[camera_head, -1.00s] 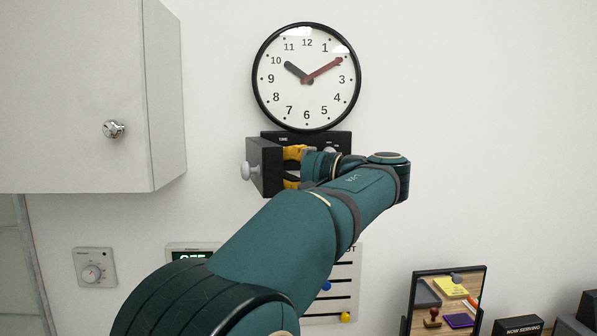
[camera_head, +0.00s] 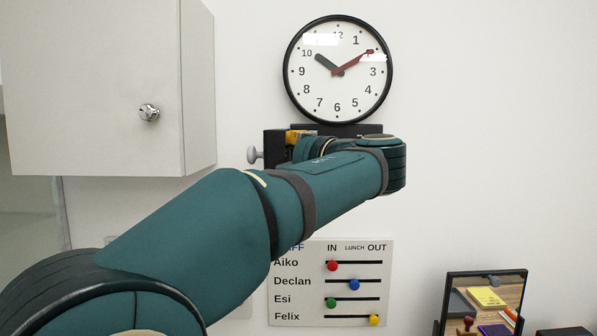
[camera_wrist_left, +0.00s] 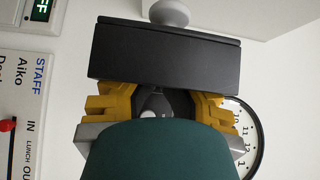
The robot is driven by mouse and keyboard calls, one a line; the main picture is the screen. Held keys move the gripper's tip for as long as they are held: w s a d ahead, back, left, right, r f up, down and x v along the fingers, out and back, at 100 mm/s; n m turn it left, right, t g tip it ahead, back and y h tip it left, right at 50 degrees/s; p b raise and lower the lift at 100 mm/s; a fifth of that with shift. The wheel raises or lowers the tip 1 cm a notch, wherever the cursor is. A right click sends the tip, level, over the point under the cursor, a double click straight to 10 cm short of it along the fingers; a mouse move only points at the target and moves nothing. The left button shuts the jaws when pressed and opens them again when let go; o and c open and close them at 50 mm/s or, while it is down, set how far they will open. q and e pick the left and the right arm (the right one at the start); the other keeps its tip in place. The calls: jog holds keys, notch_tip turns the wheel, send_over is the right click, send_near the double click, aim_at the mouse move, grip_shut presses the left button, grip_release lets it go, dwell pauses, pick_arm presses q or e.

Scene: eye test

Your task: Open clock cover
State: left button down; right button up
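A round wall clock (camera_head: 338,70) hangs above a black box (camera_head: 345,130). The box's black cover (camera_head: 274,148) stands swung out at the left, seen nearly edge-on, its grey knob (camera_head: 253,155) pointing left. In the left wrist view the cover (camera_wrist_left: 165,55) lies across the top, its knob (camera_wrist_left: 169,13) on the far side. My left gripper (camera_head: 298,137) is on the cover's inner side, at the box. Its yellow fingers (camera_wrist_left: 160,98) are spread apart, with a small control on the box between them. Contact with the cover cannot be told. My arm hides much of the box.
A white cabinet (camera_head: 110,85) with a round knob stands left of the clock. A staff board (camera_head: 330,300) with coloured sliders hangs below my arm. A dark-framed mirror (camera_head: 485,295) stands at the lower right. The wall right of the clock is bare.

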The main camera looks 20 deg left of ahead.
aim_at(263, 154)
pick_arm(q)
jog(key=a, duration=0.2)
jog(key=a+t+b, duration=0.1)
jog(key=shift+s+a+m+h, duration=0.25)
jog(key=shift+s+m+h, duration=0.05)
jog(key=shift+s+m, duration=0.1)
pick_arm(e)
jog(key=shift+s+f, duration=0.25)
jog(key=shift+f, duration=0.75)
pick_arm(q)
jog(key=shift+w+d, duration=0.15)
pick_arm(e)
jog(key=shift+r, duration=0.15)
